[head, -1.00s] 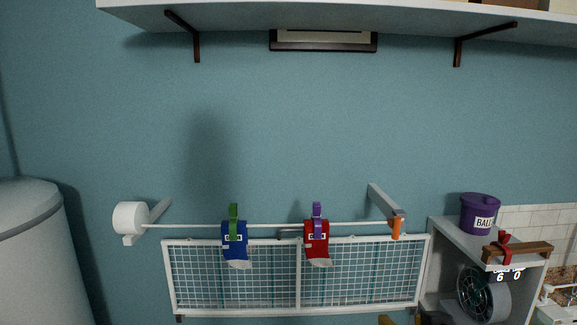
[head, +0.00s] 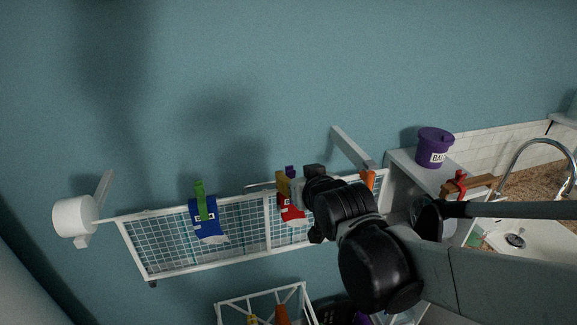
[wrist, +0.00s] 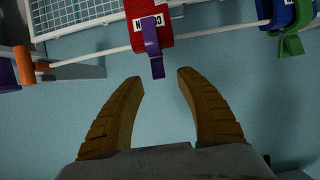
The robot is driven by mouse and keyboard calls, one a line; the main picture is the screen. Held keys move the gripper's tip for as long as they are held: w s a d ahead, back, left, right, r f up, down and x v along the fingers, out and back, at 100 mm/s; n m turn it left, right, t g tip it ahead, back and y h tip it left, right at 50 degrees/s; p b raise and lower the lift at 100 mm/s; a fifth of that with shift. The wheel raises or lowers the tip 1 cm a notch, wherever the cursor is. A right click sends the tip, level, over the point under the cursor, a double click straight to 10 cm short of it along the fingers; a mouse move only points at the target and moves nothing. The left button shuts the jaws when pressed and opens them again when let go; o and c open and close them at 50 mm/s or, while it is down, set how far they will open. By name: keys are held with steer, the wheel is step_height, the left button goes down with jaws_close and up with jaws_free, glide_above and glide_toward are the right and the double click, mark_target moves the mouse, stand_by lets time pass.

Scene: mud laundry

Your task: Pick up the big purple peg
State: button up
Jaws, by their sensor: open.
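The big purple peg (wrist: 152,48) is clipped on the line over a red sock (wrist: 148,12). In the wrist view it hangs just beyond the fingertips, roughly centred between them. My gripper (wrist: 160,82) is open and empty, its two tan fingers spread below the peg in that picture. In the head view only the top of the purple peg (head: 291,171) shows beside my gripper (head: 284,184), and the red sock (head: 291,208) is partly hidden behind it.
A green peg (head: 201,200) holds a blue sock (head: 208,222) on the same line, to the left. A wire rack (head: 160,247) is behind. A purple bucket (head: 434,147) stands on the shelf at right.

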mark_target(292, 173)
steer(key=x, duration=0.5)
steer(key=shift+w, duration=0.15)
jaws_close()
